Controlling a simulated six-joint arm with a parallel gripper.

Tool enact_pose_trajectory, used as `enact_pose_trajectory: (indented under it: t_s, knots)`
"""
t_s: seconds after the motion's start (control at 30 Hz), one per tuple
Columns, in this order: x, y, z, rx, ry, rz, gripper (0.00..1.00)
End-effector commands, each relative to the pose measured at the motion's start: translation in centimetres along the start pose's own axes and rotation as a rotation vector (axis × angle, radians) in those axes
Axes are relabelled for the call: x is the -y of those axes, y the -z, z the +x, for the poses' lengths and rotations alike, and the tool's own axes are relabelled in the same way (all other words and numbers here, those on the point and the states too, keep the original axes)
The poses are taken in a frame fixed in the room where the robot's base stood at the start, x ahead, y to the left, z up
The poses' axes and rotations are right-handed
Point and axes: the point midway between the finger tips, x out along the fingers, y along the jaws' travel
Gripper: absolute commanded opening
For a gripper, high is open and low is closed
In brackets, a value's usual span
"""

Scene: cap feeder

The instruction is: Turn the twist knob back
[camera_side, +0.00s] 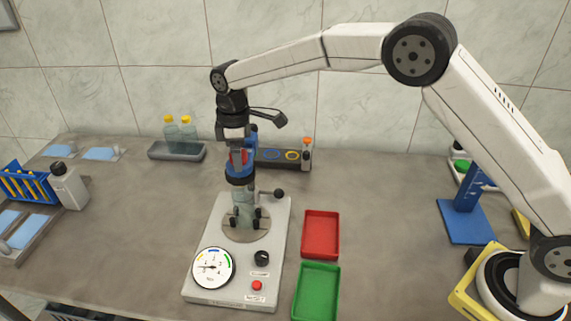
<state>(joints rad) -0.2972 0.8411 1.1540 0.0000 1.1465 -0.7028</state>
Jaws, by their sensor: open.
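The black twist knob (261,258) sits on the front right of the grey feeder base (225,294), above a small label. Its exact turn angle is too small to read. My gripper (240,160) points down over the feeder's round plate (259,234), behind and above the knob and well apart from it. The jaws are open at a blue ring-shaped part (240,174) on top of an upright piece (243,212) standing on the plate. Contact there cannot be told.
The base also carries a dial gauge (213,267), a red button (257,286) and a black-ended lever (278,193). A red tray (306,234) and a green tray (298,290) lie to the right. Bottles (181,136) stand behind.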

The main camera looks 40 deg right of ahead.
Motion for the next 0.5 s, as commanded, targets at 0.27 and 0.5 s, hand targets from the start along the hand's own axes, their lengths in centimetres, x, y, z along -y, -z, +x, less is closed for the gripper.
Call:
enact_pose_trajectory:
  t_s: [0.27, 0.5]
  knots:
    - [0.00, 0.00, 0.01, 0.000, 0.000, 0.222, 0.88]
    - [0.00, 0.00, 0.00, 0.000, 0.000, 0.404, 0.88]
